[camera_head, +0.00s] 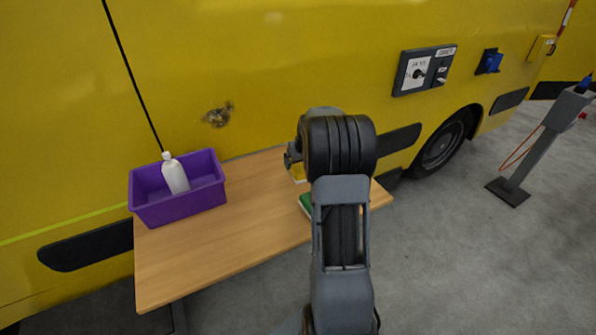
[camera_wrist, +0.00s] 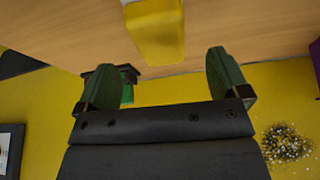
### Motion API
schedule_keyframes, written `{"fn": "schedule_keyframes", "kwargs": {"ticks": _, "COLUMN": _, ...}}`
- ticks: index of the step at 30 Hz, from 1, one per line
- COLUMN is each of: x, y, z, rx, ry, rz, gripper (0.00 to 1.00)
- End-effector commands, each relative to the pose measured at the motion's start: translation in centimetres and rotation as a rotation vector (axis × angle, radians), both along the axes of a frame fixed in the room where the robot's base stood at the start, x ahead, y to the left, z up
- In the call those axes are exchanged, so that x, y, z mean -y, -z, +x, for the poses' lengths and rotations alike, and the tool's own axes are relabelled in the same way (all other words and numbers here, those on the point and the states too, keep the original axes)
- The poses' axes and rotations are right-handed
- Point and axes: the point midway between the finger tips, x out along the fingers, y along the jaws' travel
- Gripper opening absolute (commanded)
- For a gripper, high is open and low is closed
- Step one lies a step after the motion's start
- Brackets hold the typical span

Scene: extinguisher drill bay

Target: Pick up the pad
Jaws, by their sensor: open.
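A yellow block with a whitish end (camera_wrist: 155,32) lies on the table, ahead of and between my fingertips in the wrist view. Its yellow part also shows beside my arm in the head view (camera_head: 298,174). A flat green thing with a pale edge (camera_head: 305,204) lies nearer the table's front edge, partly hidden by my arm. The frames do not settle which of these is the pad. My gripper (camera_wrist: 164,62) is open, its two green fingers apart with nothing held between them. In the head view my arm hides most of it.
A wooden table (camera_head: 235,236) stands against a yellow vehicle (camera_head: 250,60). A purple crate (camera_head: 180,207) holding a white bottle (camera_head: 175,175) is at its left. A small dark and green thing (camera_wrist: 127,76) is by the left finger. The table's middle is clear.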

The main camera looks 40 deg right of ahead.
Motion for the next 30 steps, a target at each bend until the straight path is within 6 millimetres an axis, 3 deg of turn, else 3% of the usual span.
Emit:
{"fn": "schedule_keyframes", "kwargs": {"ticks": 14, "x": 0.4, "y": 4.5, "z": 1.8, "rx": -0.001, "ry": 0.000, "rz": 0.001, "gripper": 0.94}}
{"fn": "schedule_keyframes", "kwargs": {"ticks": 24, "x": 0.4, "y": 5.0, "z": 2.0, "rx": 0.001, "ry": 0.000, "rz": 0.000, "gripper": 0.94}}
{"fn": "schedule_keyframes", "kwargs": {"ticks": 30, "x": 0.4, "y": 5.0, "z": 2.0, "rx": 0.000, "ry": -0.001, "rz": 0.000, "gripper": 0.74}}
